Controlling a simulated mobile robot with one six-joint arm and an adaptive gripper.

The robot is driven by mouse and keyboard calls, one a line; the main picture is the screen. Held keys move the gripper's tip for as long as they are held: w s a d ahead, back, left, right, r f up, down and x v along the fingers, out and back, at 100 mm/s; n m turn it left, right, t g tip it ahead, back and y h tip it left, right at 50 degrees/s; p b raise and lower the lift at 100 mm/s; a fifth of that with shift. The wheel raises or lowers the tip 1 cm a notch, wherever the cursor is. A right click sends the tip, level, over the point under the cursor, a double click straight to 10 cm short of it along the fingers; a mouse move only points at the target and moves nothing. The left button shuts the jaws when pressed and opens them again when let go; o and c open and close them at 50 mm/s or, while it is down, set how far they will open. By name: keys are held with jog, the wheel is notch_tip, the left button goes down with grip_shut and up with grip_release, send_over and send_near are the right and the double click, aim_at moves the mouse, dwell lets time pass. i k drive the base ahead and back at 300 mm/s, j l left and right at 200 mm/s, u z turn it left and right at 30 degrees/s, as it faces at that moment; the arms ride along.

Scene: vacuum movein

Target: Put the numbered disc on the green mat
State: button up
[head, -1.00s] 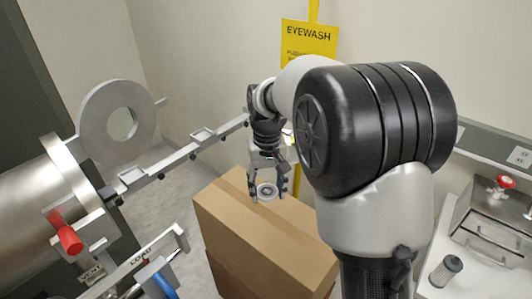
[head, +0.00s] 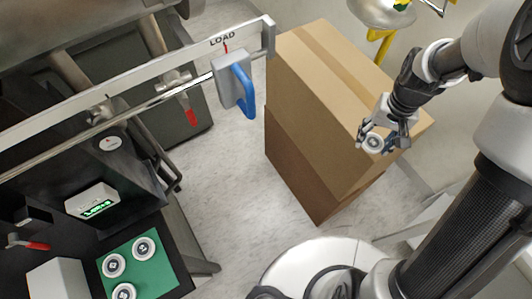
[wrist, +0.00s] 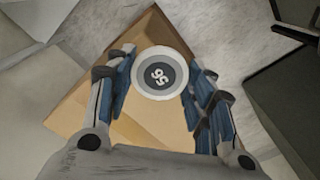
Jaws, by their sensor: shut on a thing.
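My gripper (head: 380,138) is shut on a pale round numbered disc (head: 373,143) and holds it above the cardboard boxes. In the wrist view the disc (wrist: 160,73) sits between the blue-padded fingers. Its dark centre bears two digits that look like 56 or 95, depending on which way up. The green mat (head: 163,273) lies at the lower left of the head view, well away from my gripper. Three similar discs show on it: one at upper right (head: 144,248), one at left (head: 114,265) and one at the front (head: 124,291), cut by the picture edge.
Stacked cardboard boxes (head: 325,75) stand under my gripper. A rail marked LOAD with a blue handle (head: 243,90) crosses the upper left. A small green-lit display (head: 92,202) stands behind the mat, a pale block (head: 57,280) left of it. Grey floor (head: 228,180) lies between boxes and mat.

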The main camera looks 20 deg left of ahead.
aim_at(151, 277)
jog(key=k+j+z, duration=0.15)
jog(key=k, duration=0.2)
jog(key=k+j+z, duration=0.1)
jog(key=k, duration=0.2)
jog(key=k+j+u, duration=0.1)
jog(key=u, duration=0.35)
jog(key=k+j+u, duration=0.1)
jog(key=u, duration=0.4)
jog(key=k+j+u, duration=0.1)
jog(key=u, duration=0.35)
jog(key=j, duration=0.1)
